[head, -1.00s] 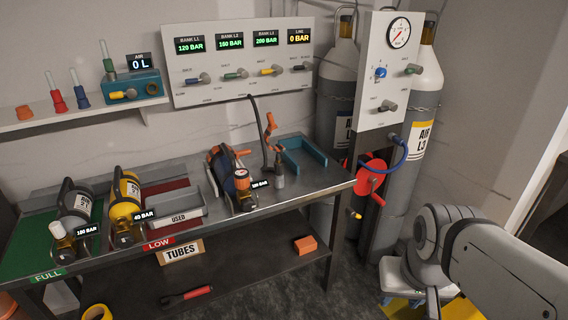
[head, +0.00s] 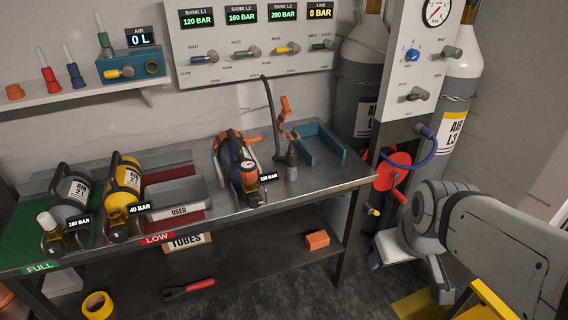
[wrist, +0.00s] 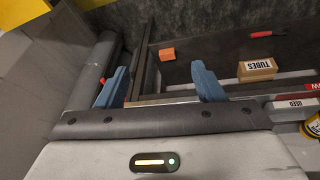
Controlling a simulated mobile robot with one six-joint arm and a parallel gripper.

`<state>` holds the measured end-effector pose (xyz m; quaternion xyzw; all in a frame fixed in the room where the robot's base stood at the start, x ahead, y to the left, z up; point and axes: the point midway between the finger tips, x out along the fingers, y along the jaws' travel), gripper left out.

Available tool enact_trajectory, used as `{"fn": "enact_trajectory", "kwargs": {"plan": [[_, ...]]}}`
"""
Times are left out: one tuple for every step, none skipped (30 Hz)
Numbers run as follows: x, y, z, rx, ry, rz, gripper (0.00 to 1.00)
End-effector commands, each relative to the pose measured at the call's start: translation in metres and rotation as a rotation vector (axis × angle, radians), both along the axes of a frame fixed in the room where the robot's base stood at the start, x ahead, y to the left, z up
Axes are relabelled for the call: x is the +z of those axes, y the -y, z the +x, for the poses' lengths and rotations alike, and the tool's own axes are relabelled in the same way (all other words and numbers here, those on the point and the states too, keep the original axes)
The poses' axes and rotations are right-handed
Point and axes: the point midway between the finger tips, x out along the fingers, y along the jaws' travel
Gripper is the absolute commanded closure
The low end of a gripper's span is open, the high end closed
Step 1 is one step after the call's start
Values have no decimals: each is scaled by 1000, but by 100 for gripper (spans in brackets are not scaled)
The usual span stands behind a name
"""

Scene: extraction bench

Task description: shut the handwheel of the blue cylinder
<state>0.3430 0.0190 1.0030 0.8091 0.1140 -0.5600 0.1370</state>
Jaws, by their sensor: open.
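The blue cylinder (head: 232,158) lies on the steel bench in the head view, its valve end toward the bench front. The handwheel itself is too small to make out for sure. My gripper (wrist: 158,88) shows in the wrist view with its two blue fingers wide apart and nothing between them. It is away from the blue cylinder, which is not seen in the wrist view. In the head view my arm is at the lower right, clear of the bench.
A grey cylinder (head: 70,195) and a yellow cylinder (head: 124,185) lie at the bench's left. A USED tray (head: 178,194), a hanging hose (head: 270,110) and a blue cradle (head: 318,148) are near the blue cylinder. A red reel (head: 392,172) stands right of the bench.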

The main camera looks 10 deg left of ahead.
Motion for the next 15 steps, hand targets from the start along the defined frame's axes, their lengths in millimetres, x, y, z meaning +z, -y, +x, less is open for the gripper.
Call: {"fn": "enact_trajectory", "kwargs": {"plan": [[-23,-10,16,126,49,-32,35],[-30,-16,25,209,87,-58,35],[-38,-25,39,322,140,-96,35],[-44,-32,48,408,180,-128,35],[-50,-40,58,490,222,-161,35],[-57,-50,69,598,277,-209,35],[-62,-58,78,677,319,-246,35],[-67,-66,86,755,361,-288,35],[-73,-77,96,856,418,-347,35],[-78,-86,104,928,460,-393,35],[-82,-95,111,998,503,-441,35],[-88,-106,119,1088,559,-510,35],[-93,-115,125,1152,599,-568,35],[-97,-124,131,1215,640,-625,35],[-102,-138,137,1303,702,-697,35]]}}
